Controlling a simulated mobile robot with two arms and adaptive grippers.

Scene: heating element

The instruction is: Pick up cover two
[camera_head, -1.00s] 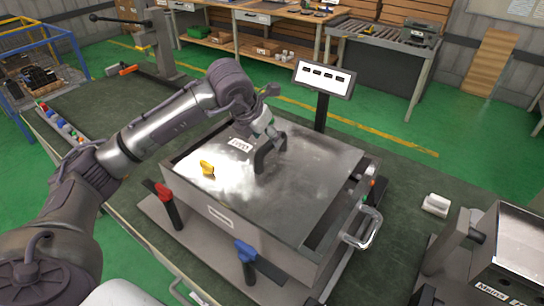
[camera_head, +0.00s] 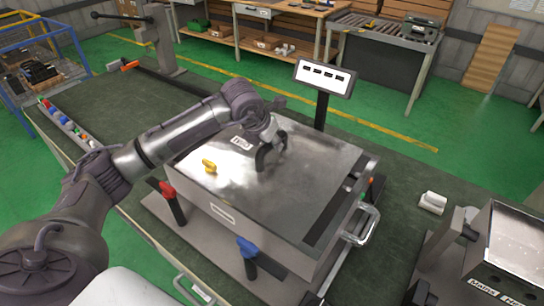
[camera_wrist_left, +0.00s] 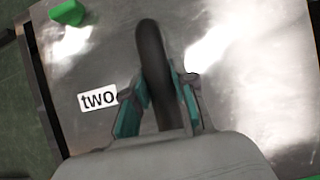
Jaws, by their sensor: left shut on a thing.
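Cover two (camera_head: 310,160) is a flat, shiny metal plate on top of a grey box. It carries a white label, which reads "two" in the left wrist view (camera_wrist_left: 98,100). A dark arched handle (camera_head: 262,160) stands on the cover and also shows in the left wrist view (camera_wrist_left: 150,50). My left gripper (camera_head: 271,143) is shut on the handle, with one finger on each side (camera_wrist_left: 160,95). I cannot tell whether the cover is raised at all. My right gripper is not in view.
A small yellow knob (camera_head: 209,166) sits on the cover's left part. Red (camera_head: 168,191) and blue (camera_head: 246,249) levers stand along the box's front. A display (camera_head: 324,77) stands behind it.

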